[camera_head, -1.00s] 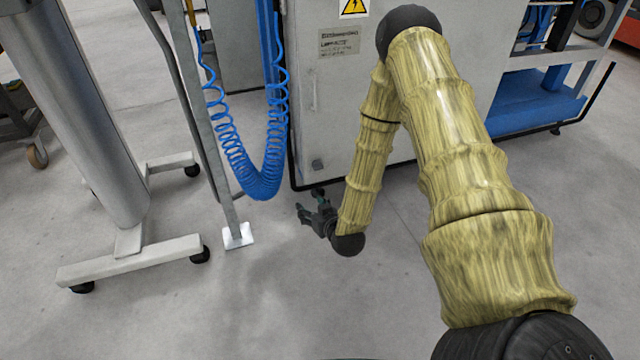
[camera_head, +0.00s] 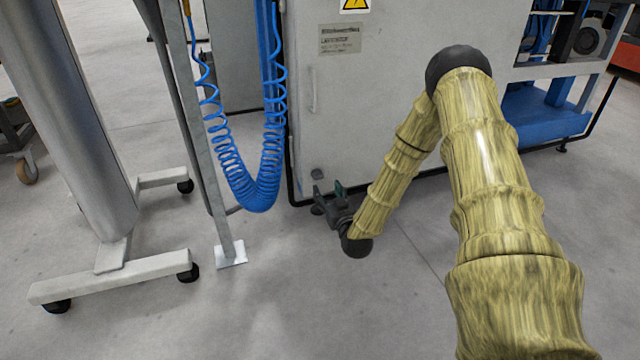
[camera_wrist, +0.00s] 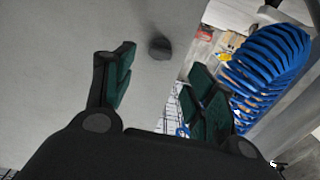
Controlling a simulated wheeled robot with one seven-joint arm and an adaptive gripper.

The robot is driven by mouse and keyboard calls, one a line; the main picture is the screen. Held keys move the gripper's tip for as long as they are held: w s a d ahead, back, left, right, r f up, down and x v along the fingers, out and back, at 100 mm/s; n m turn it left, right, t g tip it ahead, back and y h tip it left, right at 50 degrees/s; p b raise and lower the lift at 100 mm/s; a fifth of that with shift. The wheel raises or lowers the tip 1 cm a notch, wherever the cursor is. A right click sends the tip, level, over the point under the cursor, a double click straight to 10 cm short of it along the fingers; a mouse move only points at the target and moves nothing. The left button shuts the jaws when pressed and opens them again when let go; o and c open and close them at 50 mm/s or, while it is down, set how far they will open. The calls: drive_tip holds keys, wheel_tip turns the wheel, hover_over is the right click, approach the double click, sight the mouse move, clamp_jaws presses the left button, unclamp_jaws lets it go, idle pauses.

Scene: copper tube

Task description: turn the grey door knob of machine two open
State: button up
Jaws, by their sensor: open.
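The grey door knob (camera_head: 317,174) is a small dark block low on the pale grey door of the machine (camera_head: 375,110), near its left edge. In the wrist view the knob (camera_wrist: 160,48) shows just beyond the fingertips, nearly between them and a little nearer the left finger. My gripper (camera_head: 328,189) is low in front of the door, just below the knob in the head view. Its fingers are open and empty, and they also show in the wrist view (camera_wrist: 162,66). I see a gap between the fingers and the knob, and no clear contact.
A blue coiled hose (camera_head: 250,190) hangs left of the door, beside a thin grey post (camera_head: 207,150) with a foot plate. A wheeled stand (camera_head: 115,275) is farther left. A slim door handle (camera_head: 313,90) is above the knob. Floor in front is clear.

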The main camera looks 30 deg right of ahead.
sight(319, 178)
drive_tip(key=b+x, duration=0.2)
drive_tip(key=x, duration=0.4)
drive_tip(key=shift+w+d+f+b, duration=0.1)
drive_tip(key=shift+w+f+b, duration=0.1)
drive_tip(key=shift+b, duration=0.2)
drive_tip(key=shift+x, duration=0.8)
drive_tip(key=shift+r, duration=0.15)
drive_tip(key=c, duration=1)
